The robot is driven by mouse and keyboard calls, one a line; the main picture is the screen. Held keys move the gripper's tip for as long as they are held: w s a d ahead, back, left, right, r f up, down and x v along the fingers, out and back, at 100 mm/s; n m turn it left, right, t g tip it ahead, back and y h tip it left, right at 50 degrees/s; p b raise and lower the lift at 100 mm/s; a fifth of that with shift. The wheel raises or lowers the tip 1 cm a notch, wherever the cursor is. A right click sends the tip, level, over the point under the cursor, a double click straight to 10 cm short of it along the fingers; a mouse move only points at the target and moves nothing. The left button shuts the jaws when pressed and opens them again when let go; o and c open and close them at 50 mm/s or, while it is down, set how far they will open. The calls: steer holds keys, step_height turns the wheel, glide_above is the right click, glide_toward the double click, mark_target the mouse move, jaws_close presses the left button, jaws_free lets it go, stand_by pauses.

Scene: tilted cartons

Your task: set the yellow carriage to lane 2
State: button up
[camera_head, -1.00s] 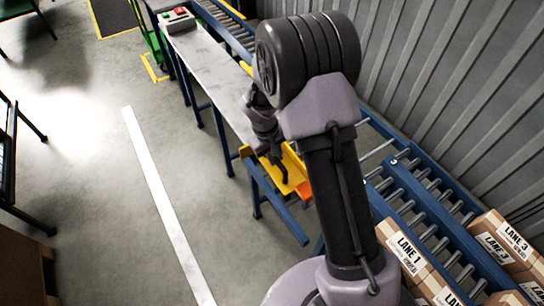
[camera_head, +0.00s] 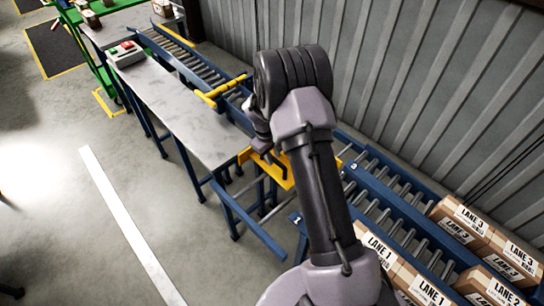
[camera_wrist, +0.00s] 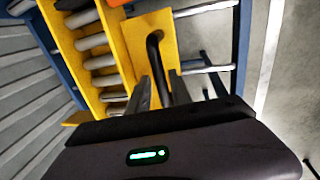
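The yellow carriage (camera_head: 272,168) sits between the feed conveyor and the lane ends, partly hidden behind my arm in the head view. The wrist view shows its yellow frame (camera_wrist: 117,45), grey rollers and a bent black handle (camera_wrist: 153,48) standing on a yellow plate. My gripper (camera_wrist: 160,80) is at this handle, one finger on each side of it. I cannot tell whether the fingers press on the handle. In the head view my gripper (camera_head: 268,155) is over the carriage's left part. Which lane the carriage faces is hidden by my arm.
Roller lanes (camera_head: 395,205) run to the lower right, with lane-labelled cartons (camera_head: 380,255) on them. Small number plates mark lane ends. A feed conveyor (camera_head: 190,62) and a grey table (camera_head: 175,105) with a button box (camera_head: 125,54) stand upper left.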

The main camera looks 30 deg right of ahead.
steer(key=shift+o, duration=0.7)
steer(key=a+r+p, duration=0.1)
steer(key=r+p, duration=0.1)
steer(key=r, duration=0.6)
steer(key=s+a+r+p, duration=0.1)
steer(key=a+r+p, duration=0.1)
steer(key=r, duration=0.7)
steer(key=shift+a+p, duration=0.15)
steer(key=shift+p, duration=0.6)
steer(key=shift+s+r, duration=0.1)
